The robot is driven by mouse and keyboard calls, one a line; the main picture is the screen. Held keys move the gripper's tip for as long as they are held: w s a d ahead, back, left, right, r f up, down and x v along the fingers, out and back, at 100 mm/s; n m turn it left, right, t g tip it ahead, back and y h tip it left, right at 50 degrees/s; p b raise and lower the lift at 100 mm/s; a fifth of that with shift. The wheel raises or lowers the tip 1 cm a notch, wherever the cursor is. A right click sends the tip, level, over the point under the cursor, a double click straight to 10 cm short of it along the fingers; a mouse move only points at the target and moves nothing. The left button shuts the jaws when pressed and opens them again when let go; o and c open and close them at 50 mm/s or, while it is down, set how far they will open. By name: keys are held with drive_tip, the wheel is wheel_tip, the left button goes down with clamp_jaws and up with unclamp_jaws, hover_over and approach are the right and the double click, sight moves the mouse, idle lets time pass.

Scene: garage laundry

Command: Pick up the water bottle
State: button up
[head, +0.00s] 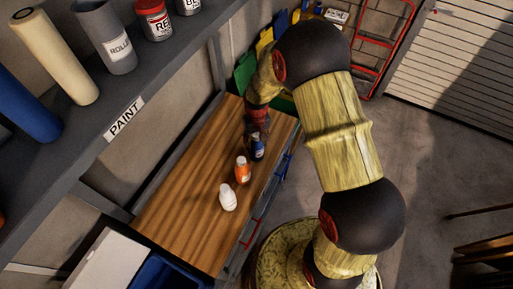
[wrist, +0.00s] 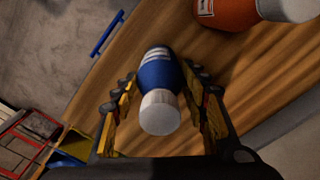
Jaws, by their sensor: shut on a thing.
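A blue bottle with a white cap (wrist: 158,75) stands between the two fingers of my gripper (wrist: 163,95) in the wrist view. The fingers press on it from both sides. In the head view the blue bottle (head: 257,150) is at the wooden bench top, with my gripper (head: 259,136) at its far side, partly hidden by my arm. I cannot tell whether the bottle touches the bench. None of the bottles shows a label that I can read as water.
An orange bottle with a white cap (head: 242,170) and a white bottle (head: 227,197) stand nearby on the wooden bench (head: 185,215). A grey shelf (head: 95,140) with paint supplies overhangs the left. A red hand truck (head: 384,45) stands at the back.

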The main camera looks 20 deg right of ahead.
drive_tip(key=c, duration=0.6)
clamp_jaws()
drive_tip(key=shift+w+r, duration=0.1)
drive_tip(key=shift+r, duration=0.05)
